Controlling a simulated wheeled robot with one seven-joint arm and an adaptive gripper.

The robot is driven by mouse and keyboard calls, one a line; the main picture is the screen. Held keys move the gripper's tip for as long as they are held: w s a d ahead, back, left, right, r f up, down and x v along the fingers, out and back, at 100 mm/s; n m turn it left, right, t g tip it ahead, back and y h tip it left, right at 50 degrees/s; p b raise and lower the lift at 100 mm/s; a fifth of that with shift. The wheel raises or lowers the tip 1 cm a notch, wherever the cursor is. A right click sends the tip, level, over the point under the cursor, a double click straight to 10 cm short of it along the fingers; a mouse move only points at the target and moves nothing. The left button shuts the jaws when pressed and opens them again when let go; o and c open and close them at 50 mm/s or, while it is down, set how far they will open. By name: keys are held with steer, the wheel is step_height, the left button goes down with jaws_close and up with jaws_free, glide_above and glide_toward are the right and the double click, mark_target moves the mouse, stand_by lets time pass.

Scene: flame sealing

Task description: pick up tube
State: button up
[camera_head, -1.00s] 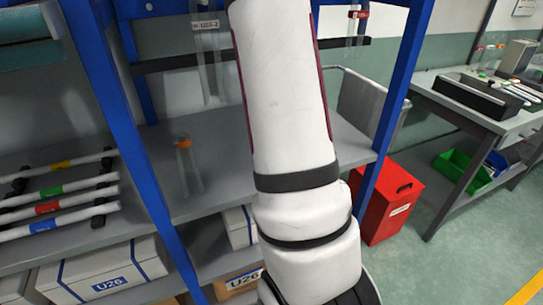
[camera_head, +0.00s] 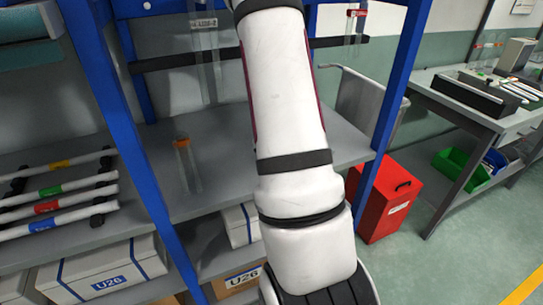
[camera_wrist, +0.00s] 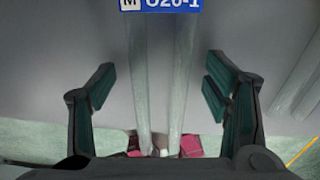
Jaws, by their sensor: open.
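In the wrist view my gripper (camera_wrist: 160,88) is open, with a dark green-padded finger on each side. Between the fingers run two pale, see-through tube lengths (camera_wrist: 141,85), side by side. I cannot tell whether they are two tubes or one bent tube. The fingers stand apart from them on both sides. Their upper ends meet a blue and white label (camera_wrist: 165,4) reading U26-1, and red pieces (camera_wrist: 190,146) show near their lower ends. In the head view my arm fills the middle, and the gripper's fingers are not visible there.
In the head view a clear tube with an orange cap (camera_head: 187,168) stands on the grey shelf (camera_head: 225,135). More clear tubes (camera_head: 206,65) hang at a label U26-2. Blue posts (camera_head: 400,85) frame the rack. A red bin (camera_head: 385,205) stands at right.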

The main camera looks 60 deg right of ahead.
steer(key=c, duration=1.4)
steer(key=shift+o, duration=0.2)
steer(key=shift+r, duration=0.15)
